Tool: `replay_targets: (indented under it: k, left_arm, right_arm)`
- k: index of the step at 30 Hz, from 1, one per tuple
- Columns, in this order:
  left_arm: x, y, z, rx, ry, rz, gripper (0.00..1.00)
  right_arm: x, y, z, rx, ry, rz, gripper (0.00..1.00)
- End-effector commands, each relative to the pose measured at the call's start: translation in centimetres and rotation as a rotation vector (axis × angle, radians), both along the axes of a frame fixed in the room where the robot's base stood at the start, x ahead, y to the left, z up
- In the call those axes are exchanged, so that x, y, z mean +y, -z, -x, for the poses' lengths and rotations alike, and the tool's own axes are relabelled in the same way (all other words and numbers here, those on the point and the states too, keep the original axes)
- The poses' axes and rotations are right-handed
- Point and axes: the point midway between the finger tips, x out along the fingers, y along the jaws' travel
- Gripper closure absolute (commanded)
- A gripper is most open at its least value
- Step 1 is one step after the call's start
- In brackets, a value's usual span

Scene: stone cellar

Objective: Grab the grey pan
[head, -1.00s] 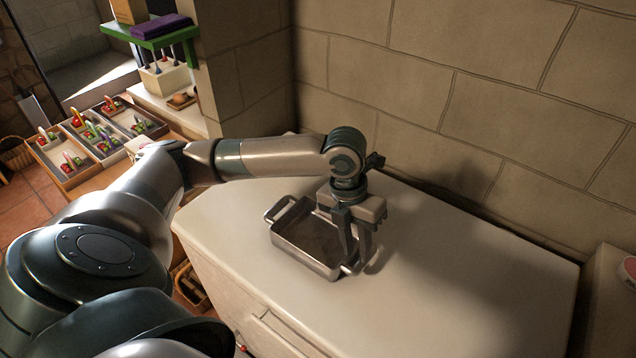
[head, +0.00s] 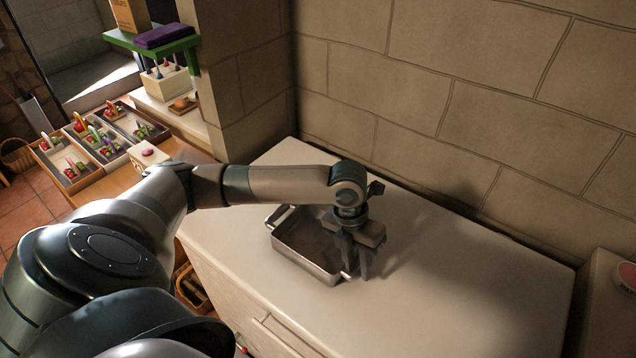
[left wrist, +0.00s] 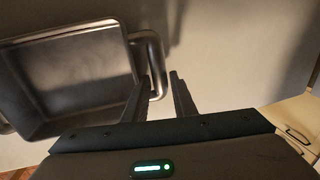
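The grey pan (head: 300,262) is a rectangular metal dish with a loop handle at each end, upright on the pale worktop (head: 440,300). My left gripper (head: 359,274) points down at the pan's right-hand end. Its fingers are apart, with a gap between the tips. In the left wrist view, the pan (left wrist: 75,70) fills the left side, and its near handle (left wrist: 158,50) lies at the fingertips of the gripper (left wrist: 160,78). Part of the handle is hidden behind the left finger, so I cannot tell whether they touch. My right gripper is not in view.
A stone wall (head: 480,110) stands close behind the worktop. The worktop is bare right of the pan. Trays with small colourful items (head: 85,145) and a green shelf (head: 160,42) are at the far left. A pale block with a round reddish item (head: 628,275) stands at the right edge.

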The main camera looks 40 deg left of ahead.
Motion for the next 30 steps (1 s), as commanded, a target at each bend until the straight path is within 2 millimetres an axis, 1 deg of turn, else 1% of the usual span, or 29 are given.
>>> replay_targets:
  k: [1,2,3,4,13,17,22,26,27,30]
  left_arm:
    - [0.0,0.0,0.0,0.0,0.0,0.0,0.83]
    - [0.0,0.0,0.0,0.0,0.0,0.0,0.9]
    - [0.0,0.0,0.0,0.0,0.0,0.0,0.99]
    - [0.0,0.0,0.0,0.0,0.0,0.0,1.0]
    - [0.0,-0.1,0.0,-0.001,0.0,0.0,1.0]
    - [0.0,-0.5,-0.1,-0.003,-0.001,0.0,1.0]
    - [0.0,-1.8,-0.2,-0.005,0.001,0.0,1.0]
    - [0.0,-3.7,-0.2,-0.007,0.002,0.002,1.0]
    - [0.2,-4.2,0.1,-0.005,0.0,-0.001,1.0]
    - [1.3,-5.2,1.9,-0.004,0.0,-0.003,1.0]
  right_arm:
    - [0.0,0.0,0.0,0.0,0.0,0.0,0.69]
    - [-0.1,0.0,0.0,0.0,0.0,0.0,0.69]
    - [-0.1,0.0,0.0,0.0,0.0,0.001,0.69]
    - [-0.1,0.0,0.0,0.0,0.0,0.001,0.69]
    - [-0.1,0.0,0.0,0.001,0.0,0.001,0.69]
    - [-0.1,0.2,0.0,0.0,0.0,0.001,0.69]
    - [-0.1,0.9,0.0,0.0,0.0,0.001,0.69]
    - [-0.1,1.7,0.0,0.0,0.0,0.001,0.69]
    - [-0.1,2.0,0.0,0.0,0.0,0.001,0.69]
    - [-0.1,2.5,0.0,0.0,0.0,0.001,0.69]
